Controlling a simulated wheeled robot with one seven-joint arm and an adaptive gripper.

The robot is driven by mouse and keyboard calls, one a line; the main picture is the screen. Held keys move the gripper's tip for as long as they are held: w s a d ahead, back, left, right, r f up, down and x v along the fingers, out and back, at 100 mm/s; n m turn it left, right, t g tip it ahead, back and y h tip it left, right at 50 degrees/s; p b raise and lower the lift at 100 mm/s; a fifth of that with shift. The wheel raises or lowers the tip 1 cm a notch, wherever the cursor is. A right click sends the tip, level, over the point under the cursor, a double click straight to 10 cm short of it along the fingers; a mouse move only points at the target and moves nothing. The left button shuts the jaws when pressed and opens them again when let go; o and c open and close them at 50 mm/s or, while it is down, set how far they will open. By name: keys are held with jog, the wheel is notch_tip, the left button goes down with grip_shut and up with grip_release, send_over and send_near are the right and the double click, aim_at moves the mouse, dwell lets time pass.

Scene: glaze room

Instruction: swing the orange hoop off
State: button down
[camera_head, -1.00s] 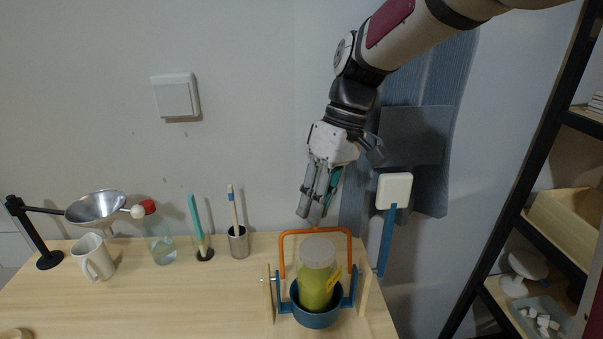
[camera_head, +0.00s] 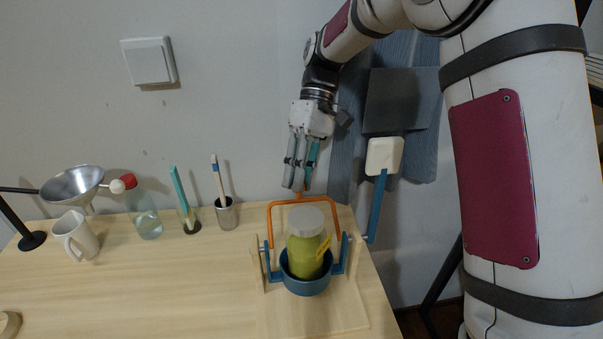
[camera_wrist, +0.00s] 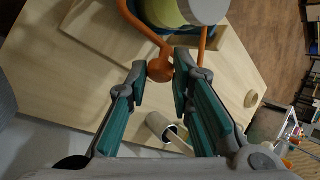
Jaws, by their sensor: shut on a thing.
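The orange hoop (camera_head: 271,222) rises from the blue holder (camera_head: 305,286), with its crossbar behind the jar's lid in the head view. A green jar (camera_head: 304,256) with a pale lid and yellow tag stands in the holder's round cup. My gripper (camera_head: 298,188) points down at the middle of the crossbar. In the wrist view my gripper (camera_wrist: 160,74) has its fingers on either side of the round orange knob of the hoop (camera_wrist: 148,33) and is shut on it. The jar (camera_wrist: 163,12) is cut off at the top there.
The holder stands near the table's right edge. To its left are a metal cup with a brush (camera_head: 227,213), a stand with a teal tool (camera_head: 188,219), a red-capped bottle (camera_head: 144,216), a white mug (camera_head: 75,237) and a funnel (camera_head: 72,186).

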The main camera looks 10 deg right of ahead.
jog(key=shift+w+a, duration=0.15)
jog(key=shift+w, duration=0.1)
jog(key=c, duration=1.4)
grip_release()
notch_tip(320, 180, up, 10)
jog(key=shift+f, duration=0.1)
jog(key=shift+s, duration=0.1)
